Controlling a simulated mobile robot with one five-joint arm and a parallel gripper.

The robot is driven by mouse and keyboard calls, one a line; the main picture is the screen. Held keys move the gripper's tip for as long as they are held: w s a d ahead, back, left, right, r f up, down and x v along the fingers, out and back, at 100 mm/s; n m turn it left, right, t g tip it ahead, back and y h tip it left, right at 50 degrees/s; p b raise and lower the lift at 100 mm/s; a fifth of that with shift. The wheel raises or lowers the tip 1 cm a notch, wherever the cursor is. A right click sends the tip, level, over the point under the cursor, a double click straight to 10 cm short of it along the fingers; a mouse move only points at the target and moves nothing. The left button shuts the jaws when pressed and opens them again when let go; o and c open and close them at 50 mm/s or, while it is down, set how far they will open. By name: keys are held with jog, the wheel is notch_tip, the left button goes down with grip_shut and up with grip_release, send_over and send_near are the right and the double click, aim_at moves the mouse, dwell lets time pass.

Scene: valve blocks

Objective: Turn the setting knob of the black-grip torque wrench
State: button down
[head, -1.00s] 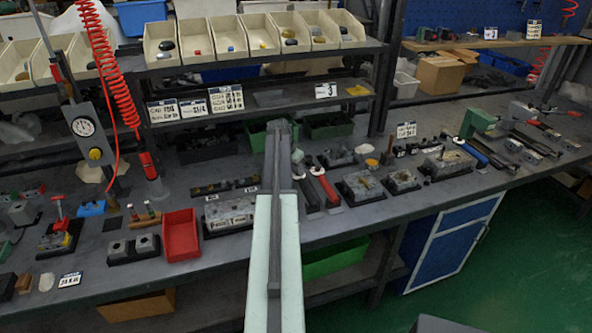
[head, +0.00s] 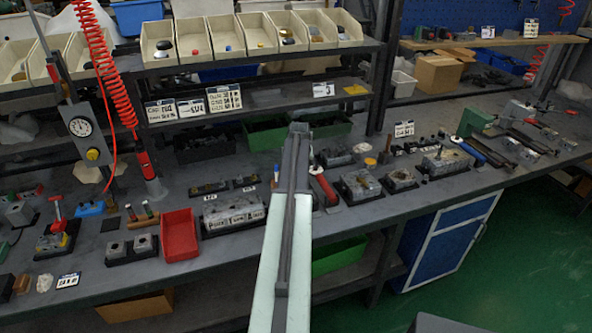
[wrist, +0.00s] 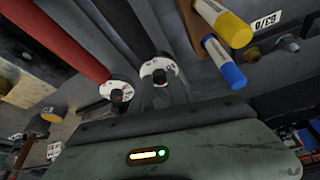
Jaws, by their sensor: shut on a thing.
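In the wrist view, the black-grip torque wrench (wrist: 145,30) runs down from the top middle to a white scale ring and a dark setting knob (wrist: 159,77). My gripper (wrist: 162,92) is at this knob end and shut on the knob; its fingertips are small and dark here, so the exact contact is hard to see. A red-grip wrench (wrist: 68,42) lies beside it on the left, its own white-ringed end (wrist: 119,92) close to my gripper. In the head view the red grip (head: 325,188) shows right of my arm, which hides my gripper and most of the black-grip wrench.
A yellow marker (wrist: 225,22) and a blue marker (wrist: 224,62) stand close on the right in the wrist view. In the head view, a valve block (head: 233,213) and a red bin (head: 180,236) are left of my arm. More blocks (head: 361,187) stand right of it.

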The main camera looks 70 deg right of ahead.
jog(key=shift+s+n, duration=0.1)
jog(key=shift+n, duration=0.3)
jog(key=c, duration=1.3)
grip_release()
jog(key=shift+r, duration=0.1)
jog(key=p+v, duration=0.7)
jog(key=shift+s+r, duration=0.15)
jog(key=shift+r, duration=0.15)
